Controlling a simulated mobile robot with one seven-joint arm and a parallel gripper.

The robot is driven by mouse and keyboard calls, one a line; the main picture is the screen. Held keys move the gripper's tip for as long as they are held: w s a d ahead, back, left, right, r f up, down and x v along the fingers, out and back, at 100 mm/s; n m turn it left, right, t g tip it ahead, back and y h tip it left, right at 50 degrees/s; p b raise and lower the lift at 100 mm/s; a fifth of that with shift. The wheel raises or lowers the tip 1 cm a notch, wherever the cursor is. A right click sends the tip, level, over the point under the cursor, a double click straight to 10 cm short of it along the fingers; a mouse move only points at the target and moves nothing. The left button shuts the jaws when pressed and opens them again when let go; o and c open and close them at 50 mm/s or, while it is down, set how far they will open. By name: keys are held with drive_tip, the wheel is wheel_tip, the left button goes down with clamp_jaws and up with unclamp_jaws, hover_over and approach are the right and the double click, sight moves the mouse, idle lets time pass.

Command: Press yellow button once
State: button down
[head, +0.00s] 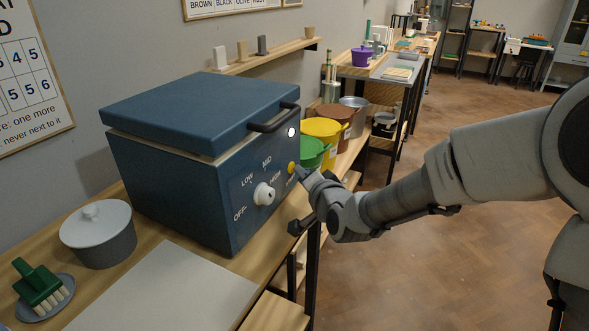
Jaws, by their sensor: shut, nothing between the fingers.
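The blue kiln-like box (165,190) stands on the wooden bench, its lid down. The yellow button (291,167) is on its front face, right of the dial and below a lit white round lamp (291,132). My gripper (301,173) is shut and empty, with its tips pointing left at the yellow button. The tips are right beside the button in the picture; I cannot tell whether they touch it. Part of the lettering near the button is hidden behind my gripper. The button's depth of travel cannot be seen.
A white dial (264,194) and a dark lid handle (272,119) stick out from the box. Green (313,152), yellow (325,130) and brown (334,115) buckets stand just behind. A lidded pot (98,238) and green brush (38,284) are at left. The floor at right is clear.

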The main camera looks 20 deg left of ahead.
drive_tip(key=shift+d, duration=0.15)
drive_tip(key=shift+s+d, duration=0.1)
drive_tip(key=shift+d, duration=0.6)
drive_tip(key=shift+s+d+p, duration=0.2)
drive_tip(key=shift+d+p, duration=0.55)
drive_tip(key=shift+d, duration=1.75)
